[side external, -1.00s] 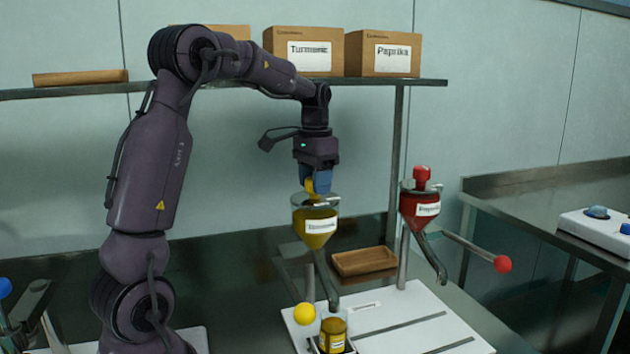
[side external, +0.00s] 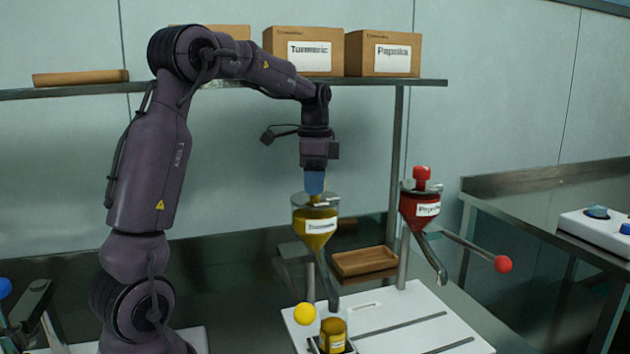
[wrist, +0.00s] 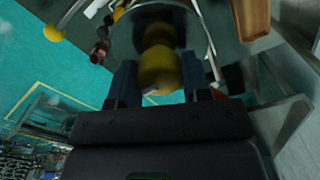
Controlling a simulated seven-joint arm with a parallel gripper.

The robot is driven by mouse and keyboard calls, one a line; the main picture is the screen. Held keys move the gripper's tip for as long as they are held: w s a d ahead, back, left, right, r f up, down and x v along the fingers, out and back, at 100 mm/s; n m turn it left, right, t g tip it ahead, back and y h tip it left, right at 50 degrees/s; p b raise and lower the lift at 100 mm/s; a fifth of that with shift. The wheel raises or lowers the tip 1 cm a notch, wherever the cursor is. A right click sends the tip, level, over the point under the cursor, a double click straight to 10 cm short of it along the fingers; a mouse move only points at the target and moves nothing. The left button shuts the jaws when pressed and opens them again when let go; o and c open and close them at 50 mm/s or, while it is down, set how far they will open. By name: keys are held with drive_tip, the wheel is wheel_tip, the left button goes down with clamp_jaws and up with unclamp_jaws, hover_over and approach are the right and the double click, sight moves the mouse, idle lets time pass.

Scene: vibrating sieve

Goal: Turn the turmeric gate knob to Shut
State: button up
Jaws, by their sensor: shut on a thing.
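The turmeric hopper (side external: 318,228) is a yellow funnel with a white label, clear rim on top and a spout below. My gripper (side external: 315,190) points straight down at its top, with blue fingers. In the wrist view the yellow turmeric gate knob (wrist: 160,68) sits between the two fingers of my gripper (wrist: 160,85), which is shut on it. In the side view the fingers hide most of the knob. No Shut or open marking is readable in either view.
A red paprika hopper (side external: 420,205) stands to the right, with a red-ended lever (side external: 503,264). A yellow ball end (side external: 304,313) and a jar (side external: 333,336) are below the turmeric spout. A wooden tray (side external: 364,262) lies behind. Boxes stand on the shelf (side external: 220,87).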

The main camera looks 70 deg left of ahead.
drive_tip(key=shift+r, duration=0.1)
idle(0.3)
drive_tip(key=o, duration=0.9)
wheel_tip(320, 180, up, 13)
drive_tip(key=shift+f, duration=0.1)
idle(0.4)
